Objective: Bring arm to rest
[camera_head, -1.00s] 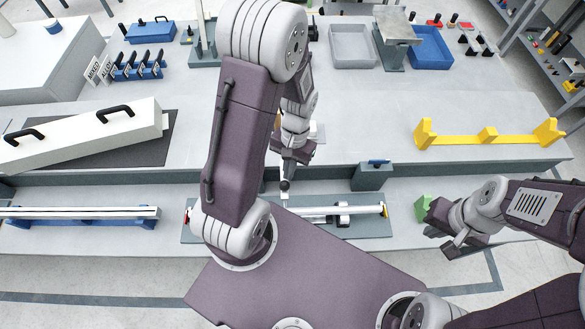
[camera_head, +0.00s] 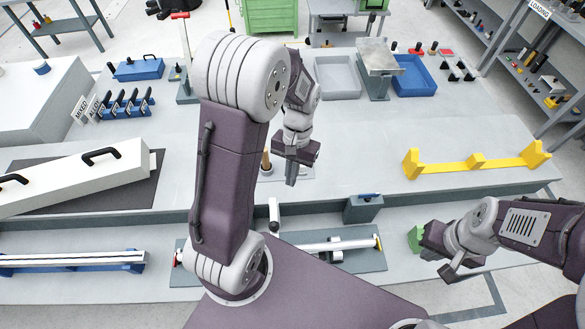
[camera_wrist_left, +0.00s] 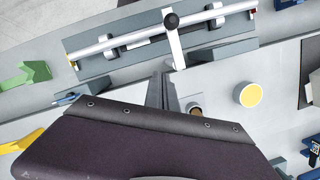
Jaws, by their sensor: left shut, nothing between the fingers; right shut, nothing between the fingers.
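My left gripper (camera_head: 291,176) points down over the bench, shut and empty, behind the long fixture. In the left wrist view its fingers (camera_wrist_left: 162,92) are close together with nothing between them. The fixture (camera_head: 372,262) carries a pale horizontal bar (camera_head: 315,247) and a white lever (camera_head: 274,207). The lever's black knob (camera_wrist_left: 171,20) shows in the left wrist view, apart from the fingers. My right gripper (camera_head: 452,270) is shut and empty at the right, beside a green block (camera_head: 415,238). My left arm hides part of the fixture's left side.
A brown upright cylinder (camera_head: 266,160) stands close beside my left gripper. A yellow rack (camera_head: 476,164) is at the right, a long white box (camera_head: 75,177) at the left. Trays, including a blue one (camera_head: 414,76), stand at the back. Bench between rack and trays is clear.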

